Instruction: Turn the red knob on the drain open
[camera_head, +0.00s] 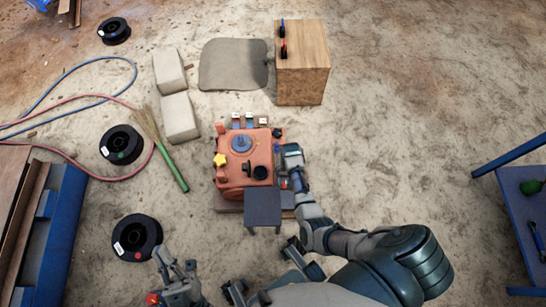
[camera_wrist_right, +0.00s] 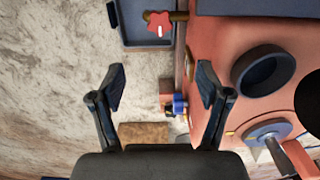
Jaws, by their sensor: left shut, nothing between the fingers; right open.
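The red star-shaped knob (camera_wrist_right: 158,24) sits on a short brass drain pipe (camera_wrist_right: 180,16) at the side of the orange crusher, at the top of the right wrist view. The orange crusher (camera_head: 232,176) stands mid-scene in the head view, where the arm largely hides the knob. My right gripper (camera_wrist_right: 162,80) is open and empty; the knob lies beyond its fingertips, roughly in line with the gap, and is not touched. One finger is close to the crusher's wall. My left gripper (camera_head: 175,263) is shut and empty at the bottom left of the head view.
A grey tray (camera_wrist_right: 146,42) lies by the knob. A wooden box (camera_head: 302,75) with small levers, pale blocks (camera_head: 180,118), a green-handled broom (camera_head: 172,168) and black spools (camera_head: 121,144) surround the crusher. A blue frame (camera_head: 520,215) stands right. Ground between the crusher and frame is clear.

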